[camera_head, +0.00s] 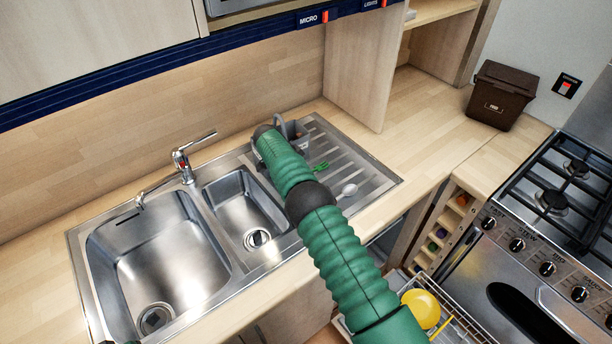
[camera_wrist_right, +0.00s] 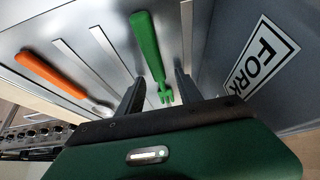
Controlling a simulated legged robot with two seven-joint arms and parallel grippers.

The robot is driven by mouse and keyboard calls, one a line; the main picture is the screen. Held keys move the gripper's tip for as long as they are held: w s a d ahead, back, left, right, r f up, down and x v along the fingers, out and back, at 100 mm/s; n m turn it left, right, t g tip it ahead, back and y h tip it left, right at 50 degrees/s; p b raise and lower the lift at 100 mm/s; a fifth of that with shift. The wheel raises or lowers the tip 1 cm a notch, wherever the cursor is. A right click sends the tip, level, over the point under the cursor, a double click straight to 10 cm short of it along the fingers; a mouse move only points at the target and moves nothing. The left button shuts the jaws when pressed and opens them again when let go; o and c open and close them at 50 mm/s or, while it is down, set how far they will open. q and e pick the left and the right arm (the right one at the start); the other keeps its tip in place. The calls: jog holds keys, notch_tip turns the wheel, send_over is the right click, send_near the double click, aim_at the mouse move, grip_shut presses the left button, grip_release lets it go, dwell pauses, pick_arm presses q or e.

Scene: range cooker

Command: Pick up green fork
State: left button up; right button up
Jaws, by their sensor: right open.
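The green fork (camera_wrist_right: 147,45) lies on the ridged steel drainer in the right wrist view. Its tines point toward my right gripper (camera_wrist_right: 159,82). The gripper is open, with a dark finger on each side of the tine end, and I cannot tell whether either finger touches it. In the head view a short part of the fork (camera_head: 320,167) shows just right of my green right arm. The arm hides the rest of the fork and most of the gripper there.
An orange-handled utensil (camera_wrist_right: 52,75) lies left of the fork in the wrist view. A grey container with a FORK label (camera_wrist_right: 262,58) stands close on the right. The sink (camera_head: 160,250) is left of my arm; the drainer's right part (camera_head: 372,180) is clear.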

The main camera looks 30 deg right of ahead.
jog(key=shift+a+f, duration=0.1)
jog(key=shift+a, duration=0.1)
grip_shut()
